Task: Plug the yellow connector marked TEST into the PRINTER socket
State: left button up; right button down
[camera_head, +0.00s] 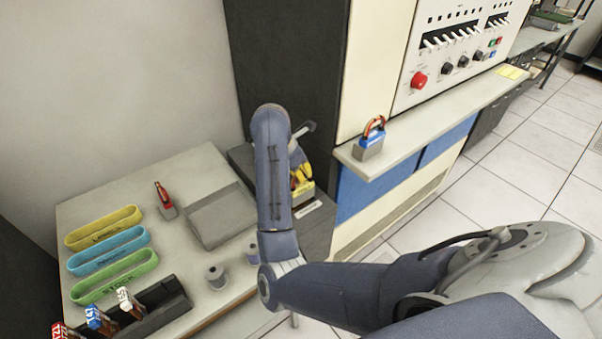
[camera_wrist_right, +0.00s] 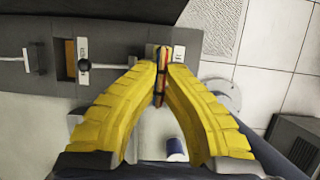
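My right gripper (camera_wrist_right: 161,72) has yellow fingers closed together on a narrow piece with yellow, red and dark stripes, which looks like the yellow connector (camera_wrist_right: 160,54). The connector is over or in the grey panel (camera_wrist_right: 118,40), beside a white label (camera_wrist_right: 179,52) too small to read. I cannot tell whether it is seated. In the head view the right gripper (camera_head: 300,178) is beside the dark cabinet, partly hidden behind my right forearm. I cannot read TEST or PRINTER. My left gripper is not in view.
A blue-and-grey padlock-like item (camera_head: 370,145) stands on the ledge.

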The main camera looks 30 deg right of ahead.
aim_at(300, 185)
jog(key=shift+f, duration=2.35)
dwell(2.2)
jog(key=c, duration=1.5)
grip_release()
